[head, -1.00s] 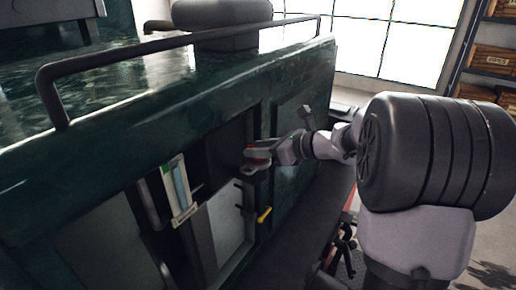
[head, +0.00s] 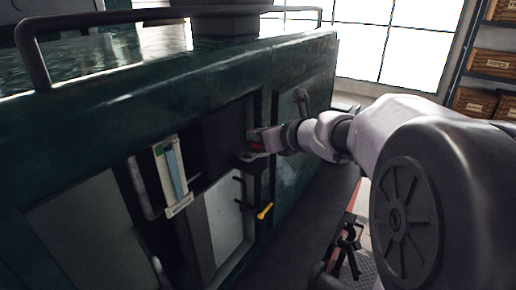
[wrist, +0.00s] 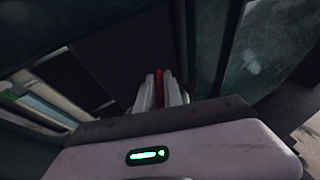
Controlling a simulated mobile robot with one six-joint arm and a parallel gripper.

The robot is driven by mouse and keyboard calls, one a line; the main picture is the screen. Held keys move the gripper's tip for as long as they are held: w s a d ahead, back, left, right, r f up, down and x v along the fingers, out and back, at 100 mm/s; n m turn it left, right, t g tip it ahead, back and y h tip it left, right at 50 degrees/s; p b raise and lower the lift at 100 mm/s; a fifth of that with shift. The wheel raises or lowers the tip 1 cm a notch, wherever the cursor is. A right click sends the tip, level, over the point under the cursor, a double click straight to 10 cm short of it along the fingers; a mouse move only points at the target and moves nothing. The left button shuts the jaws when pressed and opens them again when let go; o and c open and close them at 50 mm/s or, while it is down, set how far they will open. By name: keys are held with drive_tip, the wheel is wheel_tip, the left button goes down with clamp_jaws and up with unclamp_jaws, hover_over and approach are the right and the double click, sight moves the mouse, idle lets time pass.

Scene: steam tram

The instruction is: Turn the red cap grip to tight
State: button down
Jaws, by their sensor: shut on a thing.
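The red cap grip (head: 257,147) sits in a recess in the side of the dark green tram body, and only a small part of it shows in the head view. In the wrist view a thin red strip of the cap grip (wrist: 159,86) shows between two pale fingers. My gripper (head: 256,142) reaches in from the right and is shut on the cap grip; it also shows in the wrist view (wrist: 160,84). The fingers hide most of the cap, and I cannot tell any tightness mark.
A gauge glass with a pale frame (head: 172,177) stands left of the cap. A yellow-tipped lever (head: 265,211) sits below it. A handrail (head: 160,15) runs along the tram top. Shelves with crates (head: 492,65) stand at the far right.

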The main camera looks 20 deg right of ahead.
drive_tip(key=m+h+b, duration=0.1)
drive_tip(key=m+h, duration=0.1)
drive_tip(key=h, duration=0.1)
drive_tip(key=shift+a+f+m+b, duration=0.1)
drive_tip(key=shift+a+m+b, duration=0.05)
drive_tip(key=shift+m+b, duration=0.25)
drive_tip(key=m+h+b, duration=0.1)
drive_tip(key=m+h, duration=0.2)
drive_tip(key=h, duration=0.1)
drive_tip(key=m+g+h, duration=0.1)
drive_tip(key=m+h, duration=0.1)
drive_tip(key=m+g+h, duration=0.1)
drive_tip(key=m+h, duration=0.2)
drive_tip(key=shift+g+p, duration=0.4)
drive_tip(key=c, duration=1.5)
unclamp_jaws()
drive_tip(key=shift+o, duration=0.2)
drive_tip(key=shift+s, duration=0.1)
drive_tip(key=p+v, duration=0.1)
drive_tip(key=v, duration=1.6)
drive_tip(key=shift+a+r, duration=0.2)
drive_tip(key=shift+r, duration=0.1)
